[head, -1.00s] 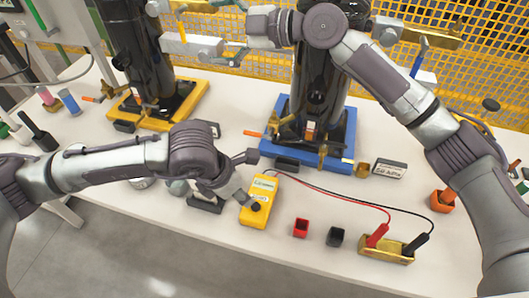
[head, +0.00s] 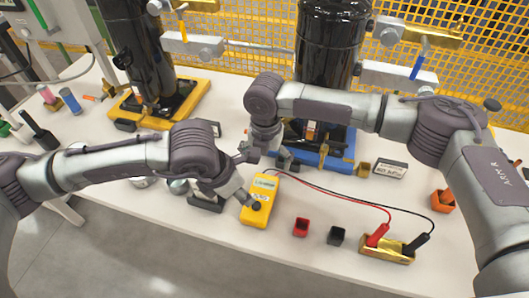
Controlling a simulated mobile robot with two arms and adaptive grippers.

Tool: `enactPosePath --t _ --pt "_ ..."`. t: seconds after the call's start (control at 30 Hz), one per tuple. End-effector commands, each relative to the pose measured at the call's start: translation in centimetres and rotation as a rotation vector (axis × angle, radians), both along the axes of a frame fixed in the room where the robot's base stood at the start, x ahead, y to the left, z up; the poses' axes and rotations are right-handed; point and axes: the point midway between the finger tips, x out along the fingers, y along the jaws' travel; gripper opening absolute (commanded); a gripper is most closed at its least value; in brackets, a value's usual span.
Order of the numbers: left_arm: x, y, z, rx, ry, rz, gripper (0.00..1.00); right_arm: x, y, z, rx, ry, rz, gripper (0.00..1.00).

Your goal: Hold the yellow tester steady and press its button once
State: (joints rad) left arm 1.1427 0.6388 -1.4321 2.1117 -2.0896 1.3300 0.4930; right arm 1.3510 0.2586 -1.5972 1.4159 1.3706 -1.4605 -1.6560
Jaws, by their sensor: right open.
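The yellow tester (head: 262,192) lies on the white table in front of the blue pallet, with a pale screen near its top. A dark round spot near its lower end may be a dial or a fingertip; I cannot tell. I cannot make out the button. My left gripper (head: 247,178) is at the tester's left edge, its fingers apart, one beyond the top end and one over the lower left side. Whether it touches the tester is unclear. My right gripper (head: 277,155) is open and empty, pointing down just behind the tester's top end.
Red and black leads run from the tester to probes in a brass block (head: 386,249). A red cup (head: 301,227) and a black cup (head: 336,236) stand right of the tester. A black compressor on the blue pallet (head: 340,165) stands behind. An orange cup (head: 442,201) is at right.

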Motion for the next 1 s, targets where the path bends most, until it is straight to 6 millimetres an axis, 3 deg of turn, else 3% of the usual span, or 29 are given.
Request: enactPosePath --t 0.3,0.5,0.7,1.0 --pt "0.0 0.0 0.0 0.0 0.0 0.0 0.42 -0.1 0.0 -6.4 0.0 0.002 -0.001 1.0" --pt "0.0 0.0 0.0 0.0 0.0 0.0 0.42 -0.1 0.1 -9.4 0.001 0.002 -0.001 1.0" --pt "0.0 0.0 0.0 0.0 0.0 0.0 0.42 0.0 0.0 -10.7 0.003 0.001 -0.001 1.0" --pt "0.0 0.0 0.0 0.0 0.0 0.0 0.42 0.0 0.0 -10.8 0.003 0.001 -0.001 0.98"
